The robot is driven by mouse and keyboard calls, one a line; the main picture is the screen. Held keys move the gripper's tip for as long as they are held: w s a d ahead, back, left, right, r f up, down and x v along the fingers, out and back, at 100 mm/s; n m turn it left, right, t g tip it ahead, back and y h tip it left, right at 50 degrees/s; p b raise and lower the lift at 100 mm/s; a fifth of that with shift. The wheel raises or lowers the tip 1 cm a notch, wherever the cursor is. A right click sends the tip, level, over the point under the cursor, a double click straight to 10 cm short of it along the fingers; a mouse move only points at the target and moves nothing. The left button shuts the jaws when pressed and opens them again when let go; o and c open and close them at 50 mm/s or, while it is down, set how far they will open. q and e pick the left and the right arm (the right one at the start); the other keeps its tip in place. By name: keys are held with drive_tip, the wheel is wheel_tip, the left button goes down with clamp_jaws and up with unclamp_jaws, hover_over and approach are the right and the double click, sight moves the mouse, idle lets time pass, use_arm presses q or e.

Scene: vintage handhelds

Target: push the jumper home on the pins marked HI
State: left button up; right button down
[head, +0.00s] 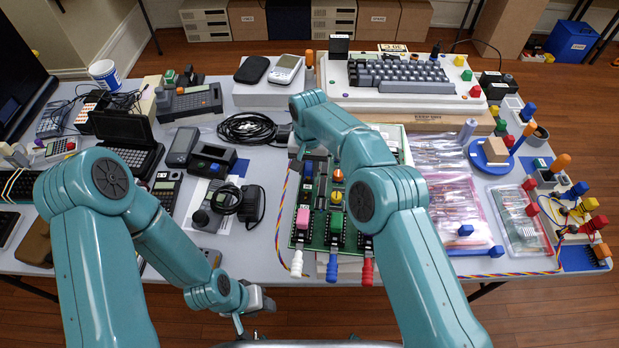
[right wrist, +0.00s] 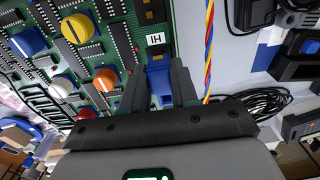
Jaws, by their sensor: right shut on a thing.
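In the right wrist view, my right gripper (right wrist: 158,88) is shut on a blue jumper (right wrist: 160,82). The jumper sits right below the white HI label (right wrist: 155,39) on the green circuit board (right wrist: 115,40). The pins are hidden under the jumper and fingers, so I cannot tell how deep it sits. In the head view, the board (head: 328,240) lies mid-table, and my right forearm covers its far part and most of my right gripper (head: 298,149). My left gripper (head: 253,312) hangs empty near the table's front edge, its fingers apart.
Colored knobs, including a yellow one (right wrist: 77,28), stand on the board beside the jumper. A red, yellow and blue twisted cable (right wrist: 208,45) runs along the board's edge. Black cable coils (head: 250,128) and handheld devices lie to the left. Bagged parts (head: 455,205) lie to the right.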

sight(309, 168)
drive_tip(key=shift+f, duration=0.25)
drive_tip(key=shift+f+b, duration=0.4)
drive_tip(key=c, duration=0.8)
unclamp_jaws()
drive_tip(key=shift+r, duration=0.1)
drive_tip(key=shift+c, duration=1.4)
drive_tip(key=shift+r+p, duration=2.25)
drive_tip(key=shift+r, duration=1.3)
drive_tip(key=shift+s+f, duration=0.1)
drive_tip(key=shift+s, duration=0.05)
